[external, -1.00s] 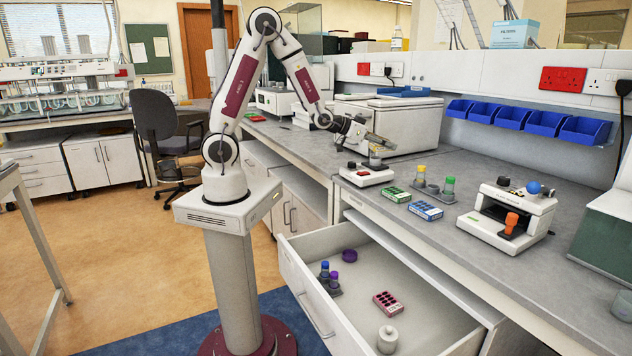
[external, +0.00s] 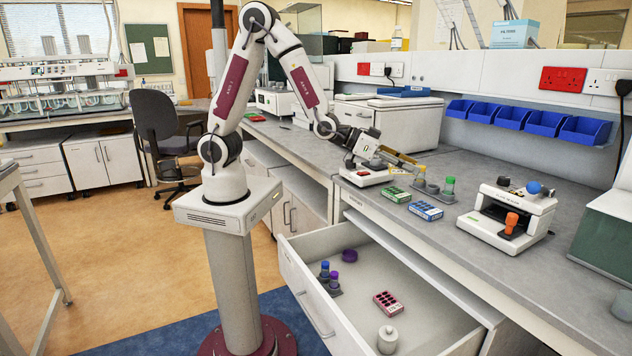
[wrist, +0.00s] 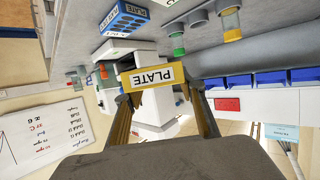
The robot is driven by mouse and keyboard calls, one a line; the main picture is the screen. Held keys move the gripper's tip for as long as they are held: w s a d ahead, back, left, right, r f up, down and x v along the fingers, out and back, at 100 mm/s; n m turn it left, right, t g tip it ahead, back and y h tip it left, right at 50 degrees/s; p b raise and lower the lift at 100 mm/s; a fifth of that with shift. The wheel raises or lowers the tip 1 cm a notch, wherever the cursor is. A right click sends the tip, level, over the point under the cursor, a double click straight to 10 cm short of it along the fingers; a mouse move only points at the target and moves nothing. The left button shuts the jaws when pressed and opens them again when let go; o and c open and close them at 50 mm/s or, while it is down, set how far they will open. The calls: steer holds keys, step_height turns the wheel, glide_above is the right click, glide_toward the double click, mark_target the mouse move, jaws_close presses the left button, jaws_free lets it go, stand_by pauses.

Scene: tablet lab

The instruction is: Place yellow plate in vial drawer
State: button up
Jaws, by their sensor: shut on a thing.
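My gripper (external: 410,164) is over the bench near its front edge, tilted down to the right. In the wrist view its two fingers are shut on the yellow plate (wrist: 158,76), a small block with a white PLATE label facing the camera. The plate is held clear of the bench. In the external view the plate is hard to make out at the fingertips. The drawer (external: 352,303) is pulled open below the bench front. It holds a rack with blue- and purple-capped vials (external: 329,281), a pink plate (external: 387,303), a white jar (external: 388,340) and a purple round item (external: 349,255).
On the bench near my gripper are a green plate (external: 397,194), a blue plate (external: 426,211) and a rack with a green-capped vial (external: 448,187). The drawer's middle floor has bare room.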

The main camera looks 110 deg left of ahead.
steer(key=d+m+h, duration=0.1)
steer(key=d, duration=0.6)
steer(key=shift+w+h, duration=0.2)
steer(key=shift+h, duration=0.1)
steer(key=shift+a, duration=0.1)
stand_by(0.4)
steer(key=s+a+n+g+y, duration=0.15)
steer(key=s+a, duration=0.25)
steer(key=a, duration=0.7)
steer(key=s+a+n+y, duration=0.2)
steer(key=s+a+y, duration=0.1)
steer(key=a, duration=0.8)
steer(key=s+a+n+y, duration=0.2)
steer(key=s+a+y, duration=0.15)
steer(key=a, duration=0.85)
steer(key=s+a+n, duration=0.1)
steer(key=s+a, duration=0.6)
steer(key=s, duration=0.5)
steer(key=s+a+n+g, duration=0.1)
steer(key=s+a, duration=0.7)
steer(key=s, duration=0.4)
steer(key=shift+s+f+y, duration=0.3)
steer(key=shift+f+y, duration=0.1)
steer(key=shift+g, duration=0.25)
